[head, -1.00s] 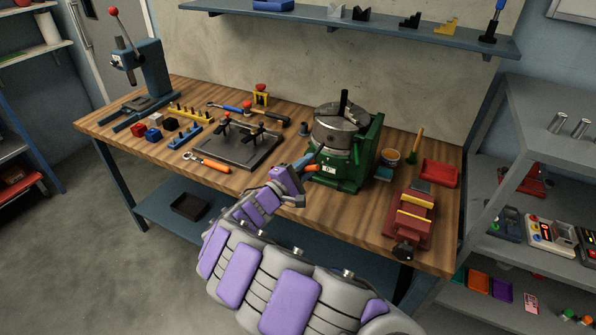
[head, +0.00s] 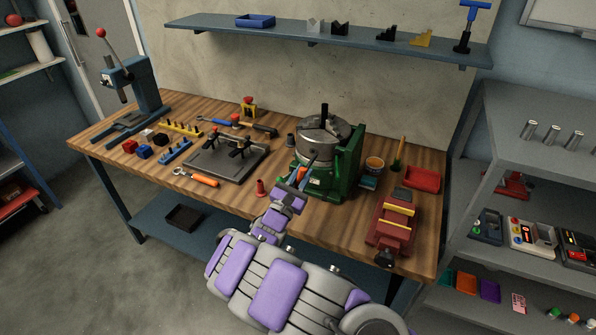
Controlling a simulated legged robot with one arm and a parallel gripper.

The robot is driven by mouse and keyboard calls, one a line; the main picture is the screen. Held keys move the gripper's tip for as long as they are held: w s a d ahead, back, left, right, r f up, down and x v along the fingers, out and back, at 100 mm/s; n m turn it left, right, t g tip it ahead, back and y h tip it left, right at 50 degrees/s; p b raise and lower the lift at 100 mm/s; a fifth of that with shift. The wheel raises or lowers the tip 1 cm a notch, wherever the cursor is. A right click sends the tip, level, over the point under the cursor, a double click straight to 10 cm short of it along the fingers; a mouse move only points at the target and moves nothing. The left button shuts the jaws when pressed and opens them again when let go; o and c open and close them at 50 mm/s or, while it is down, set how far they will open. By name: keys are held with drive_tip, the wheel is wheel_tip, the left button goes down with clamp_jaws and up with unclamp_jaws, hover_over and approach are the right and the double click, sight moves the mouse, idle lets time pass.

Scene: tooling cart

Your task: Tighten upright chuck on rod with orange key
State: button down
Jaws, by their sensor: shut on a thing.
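The upright chuck (head: 318,138) is a silver cylinder with jaws on top, set in a green stand (head: 345,165) on the workbench. A dark rod (head: 324,116) stands upright in its centre. My gripper (head: 303,176) is at the front left of the chuck, low beside the green stand. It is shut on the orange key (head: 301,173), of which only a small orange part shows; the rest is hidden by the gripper. I cannot tell whether the key touches the chuck.
A black fixture plate (head: 222,165), an orange-handled wrench (head: 203,180) and a small red cone (head: 261,188) are left. The bench's front edge runs under my arm.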

drive_tip(key=shift+a+n+t+y, duration=0.15)
drive_tip(key=shift+n+t+y, duration=0.15)
drive_tip(key=shift+n+y, duration=0.35)
drive_tip(key=shift+a+f+n+t+y+p, duration=0.2)
drive_tip(key=shift+n+y, duration=0.5)
drive_tip(key=shift+n, duration=1.05)
drive_tip(key=shift+d+r+n+y+p, duration=0.2)
drive_tip(key=shift+n+y, duration=0.45)
drive_tip(key=shift+n, duration=1.1)
drive_tip(key=shift+a+f+n+t+y+p, duration=0.1)
drive_tip(key=shift+a+n+y+p, duration=0.4)
drive_tip(key=shift+n, duration=1.25)
drive_tip(key=shift+w+b, duration=0.35)
drive_tip(key=shift+b, duration=0.05)
drive_tip(key=shift+w, duration=0.15)
